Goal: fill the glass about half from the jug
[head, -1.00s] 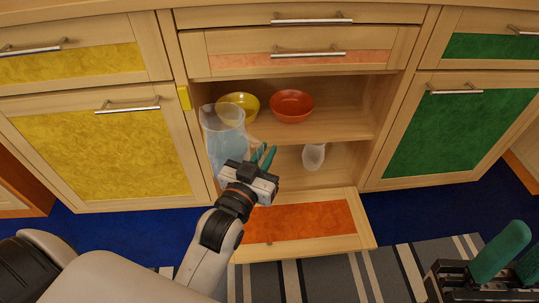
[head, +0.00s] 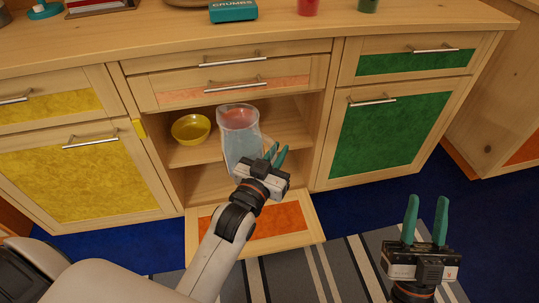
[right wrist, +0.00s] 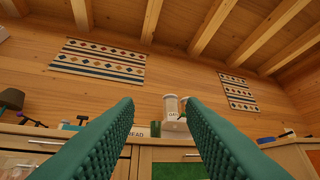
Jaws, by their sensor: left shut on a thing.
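The jug (head: 240,142) is tall, clear and bluish, and stands out in front of the open cupboard in the head view. My left gripper (head: 275,154) is shut on it at its right side and holds it roughly upright. How full the jug is, I cannot tell. I cannot make out the glass now; the jug and my left gripper cover part of the lower shelf. My right gripper (head: 427,220) is open and empty at the lower right, well apart from the jug; its fingers also show apart in the right wrist view (right wrist: 163,120).
A yellow bowl (head: 190,129) sits on the cupboard's upper shelf; a red bowl shows through the jug. The orange cupboard door (head: 270,225) is folded down below. A teal box (head: 233,11), a red cup (head: 308,6) and a green cup (head: 368,4) stand on the counter.

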